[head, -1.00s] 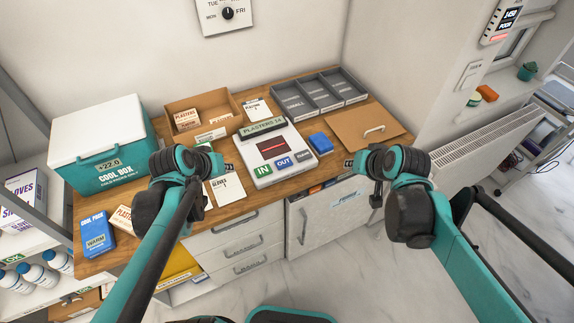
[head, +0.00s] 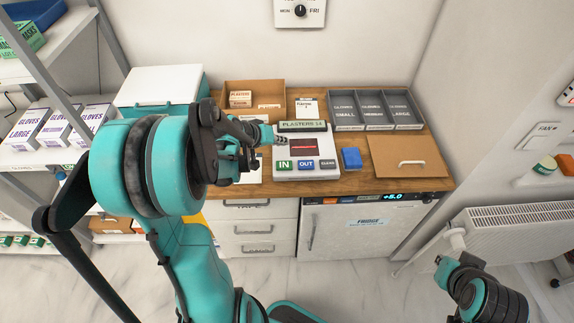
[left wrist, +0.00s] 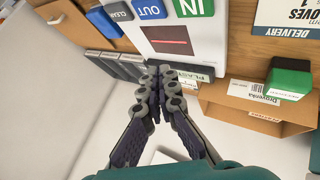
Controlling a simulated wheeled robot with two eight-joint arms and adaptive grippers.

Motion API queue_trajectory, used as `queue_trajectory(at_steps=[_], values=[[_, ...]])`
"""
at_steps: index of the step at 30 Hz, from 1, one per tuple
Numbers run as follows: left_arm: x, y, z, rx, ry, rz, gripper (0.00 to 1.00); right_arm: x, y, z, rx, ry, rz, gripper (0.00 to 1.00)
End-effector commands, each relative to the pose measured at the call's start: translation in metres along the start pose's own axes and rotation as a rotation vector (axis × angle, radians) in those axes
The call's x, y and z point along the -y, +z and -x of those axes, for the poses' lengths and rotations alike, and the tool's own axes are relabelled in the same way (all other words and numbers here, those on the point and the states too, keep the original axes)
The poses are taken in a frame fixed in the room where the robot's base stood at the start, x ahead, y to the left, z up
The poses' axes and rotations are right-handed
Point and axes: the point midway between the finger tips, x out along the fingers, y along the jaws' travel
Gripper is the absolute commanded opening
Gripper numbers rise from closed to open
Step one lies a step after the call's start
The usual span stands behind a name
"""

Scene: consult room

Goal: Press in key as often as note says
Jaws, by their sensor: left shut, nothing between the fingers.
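The white counting device (head: 318,174) stands on the wooden counter, with its display (head: 302,126) reading "PLASTERS 14". Its green IN key (head: 284,165), blue OUT key (head: 306,165) and grey CLEAR key (head: 327,164) line its front edge. The IN key also shows in the left wrist view (left wrist: 193,8). My left gripper (head: 283,141) is shut and empty, above the device's left side behind the IN key. In the left wrist view its tips (left wrist: 160,72) show near the dark red window (left wrist: 165,42). A delivery note (left wrist: 290,17) reads "OVES 1", partly cut off. My right gripper (head: 440,262) hangs low right.
An open cardboard box (head: 270,88) with plasters packs and a white card (head: 307,108) stand behind the device. Grey glove trays (head: 376,127), a blue block (head: 351,158) and a brown board with a handle (head: 405,157) are to the right. The fridge (head: 365,222) is below.

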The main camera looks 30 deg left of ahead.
Motion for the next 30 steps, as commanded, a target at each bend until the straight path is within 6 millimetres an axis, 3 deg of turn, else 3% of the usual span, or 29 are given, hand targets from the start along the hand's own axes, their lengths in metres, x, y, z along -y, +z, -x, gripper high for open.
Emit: queue_trajectory(at_steps=[11, 24, 30], values=[[0.007, 0.007, -0.01, 0.0, 0.0, -0.001, 0.0, 0.0, 0.006, -0.009, 0.0, -0.001, 0.0, 0.0], [0.038, 0.038, -0.052, 0.0, 0.0, -0.001, 0.0, 0.0, 0.035, -0.049, 0.0, -0.001, 0.0, 0.0], [0.045, 0.045, -0.062, 0.0, 0.0, -0.001, 0.0, 0.0, 0.042, -0.059, 0.0, -0.001, 0.0, 0.0]])
